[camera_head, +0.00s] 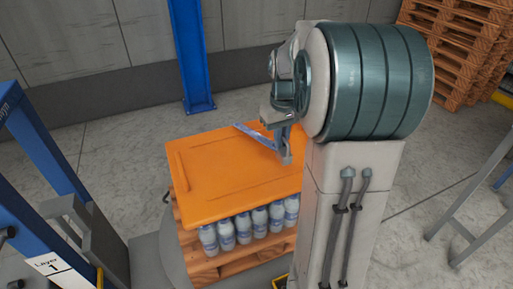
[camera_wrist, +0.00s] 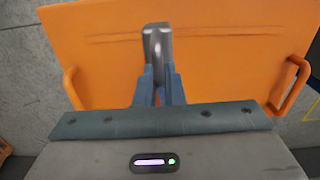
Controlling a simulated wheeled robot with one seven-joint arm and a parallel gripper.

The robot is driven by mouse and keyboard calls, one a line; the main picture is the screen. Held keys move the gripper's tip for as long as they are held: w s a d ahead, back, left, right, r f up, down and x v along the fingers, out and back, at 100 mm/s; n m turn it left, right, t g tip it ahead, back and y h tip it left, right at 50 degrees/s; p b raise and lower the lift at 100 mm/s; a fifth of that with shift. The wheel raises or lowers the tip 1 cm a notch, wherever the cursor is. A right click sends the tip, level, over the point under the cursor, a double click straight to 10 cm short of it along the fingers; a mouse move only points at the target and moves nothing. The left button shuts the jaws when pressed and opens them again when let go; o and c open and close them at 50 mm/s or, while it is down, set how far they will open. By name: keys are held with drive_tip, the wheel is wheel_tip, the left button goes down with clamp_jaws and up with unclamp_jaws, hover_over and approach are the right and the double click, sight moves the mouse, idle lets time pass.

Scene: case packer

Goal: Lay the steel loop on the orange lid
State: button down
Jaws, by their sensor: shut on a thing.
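The orange lid (camera_head: 225,175) lies flat on top of a stack of bottles. It also fills most of the wrist view (camera_wrist: 105,70), with handles at its left and right sides. My gripper (camera_wrist: 158,82) has its blue fingers shut on the steel loop (camera_wrist: 156,43), a grey rounded bar that sticks out past the fingertips. In the head view, my gripper (camera_head: 283,142) is over the right back part of the lid, and the grey tip of the loop (camera_head: 286,158) shows below it. I cannot tell whether the loop touches the lid. My arm hides the lid's right end.
Bottles (camera_head: 243,226) with blue labels stand under the lid on a wooden pallet (camera_head: 205,268). A blue post (camera_head: 190,55) rises behind. A blue frame (camera_head: 45,150) stands at left. Stacked pallets (camera_head: 460,45) are at back right. Most of the lid's top is clear.

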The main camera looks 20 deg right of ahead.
drive_tip(key=shift+w+a+f+p, duration=0.35)
drive_tip(key=shift+w+a+f, duration=0.4)
drive_tip(key=shift+f, duration=0.55)
drive_tip(key=shift+w+a+f+p, duration=0.3)
drive_tip(key=shift+w+a+f, duration=0.45)
drive_tip(key=shift+f, duration=0.55)
drive_tip(key=shift+w+a+f+p, duration=0.35)
drive_tip(key=shift+w+a+f, duration=0.35)
drive_tip(key=shift+f, duration=0.6)
drive_tip(key=shift+f, duration=0.15)
drive_tip(key=c, duration=1.5)
unclamp_jaws()
drive_tip(key=shift+a, duration=0.1)
wheel_tip(320, 180, up, 11)
drive_tip(key=b, duration=0.1)
drive_tip(key=s+a+t, duration=0.1)
drive_tip(key=s+a, duration=0.2)
drive_tip(key=s, duration=0.4)
drive_tip(key=s+a+t, duration=0.1)
drive_tip(key=s+a, duration=0.2)
drive_tip(key=s, duration=0.4)
drive_tip(key=s+a+t, duration=0.1)
drive_tip(key=s+a, duration=0.3)
drive_tip(key=s, duration=0.3)
drive_tip(key=shift+s+t, duration=0.15)
drive_tip(key=shift+t, duration=0.15)
